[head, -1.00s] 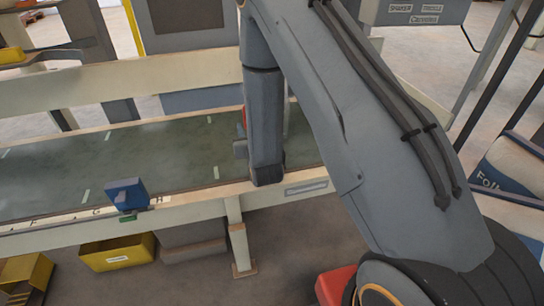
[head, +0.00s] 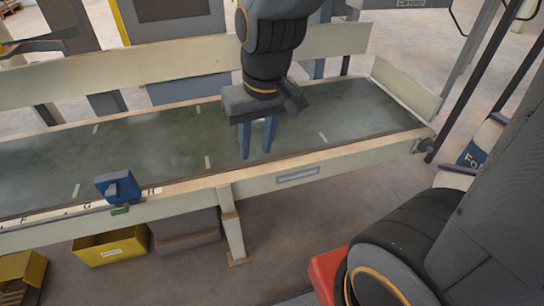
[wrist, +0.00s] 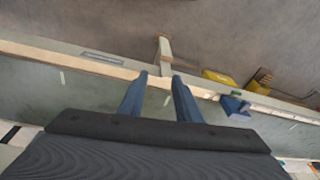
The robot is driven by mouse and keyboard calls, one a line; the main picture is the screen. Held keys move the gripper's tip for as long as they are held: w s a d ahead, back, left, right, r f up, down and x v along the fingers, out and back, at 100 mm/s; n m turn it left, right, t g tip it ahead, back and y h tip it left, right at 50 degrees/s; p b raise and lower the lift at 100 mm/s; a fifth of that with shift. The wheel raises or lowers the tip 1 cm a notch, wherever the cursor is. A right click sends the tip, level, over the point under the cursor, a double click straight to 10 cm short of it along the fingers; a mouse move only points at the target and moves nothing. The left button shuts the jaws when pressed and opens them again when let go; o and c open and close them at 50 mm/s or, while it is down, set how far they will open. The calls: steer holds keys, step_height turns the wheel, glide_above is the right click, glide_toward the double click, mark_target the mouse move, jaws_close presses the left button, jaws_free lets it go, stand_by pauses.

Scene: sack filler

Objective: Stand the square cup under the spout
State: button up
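My gripper (head: 257,152) hangs over the dark green belt of the long bench, its two blue fingers pointing down. In the wrist view the fingers (wrist: 160,76) stand apart with nothing between them, so it is open and empty. I cannot make out the square cup or the spout in either view.
The belt (head: 150,155) runs between pale rails and is clear where it shows. A blue device (head: 120,186) sits on the front rail (head: 330,160), left of my gripper. Yellow bins (head: 110,248) stand below on the floor. A blue and white sack (head: 474,156) is at the right.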

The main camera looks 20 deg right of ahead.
steer(key=s+d+r+g, duration=0.1)
steer(key=s+r, duration=0.1)
steer(key=s, duration=0.5)
steer(key=shift+g, duration=0.4)
steer(key=shift+d+r, duration=0.1)
steer(key=d+r+m+p, duration=0.1)
steer(key=d+r+p, duration=0.5)
steer(key=p, duration=0.7)
steer(key=shift+s+d+r+m+h+p, duration=0.2)
steer(key=shift+d+r+m+h+p, duration=0.2)
steer(key=shift+d, duration=0.25)
stand_by(0.3)
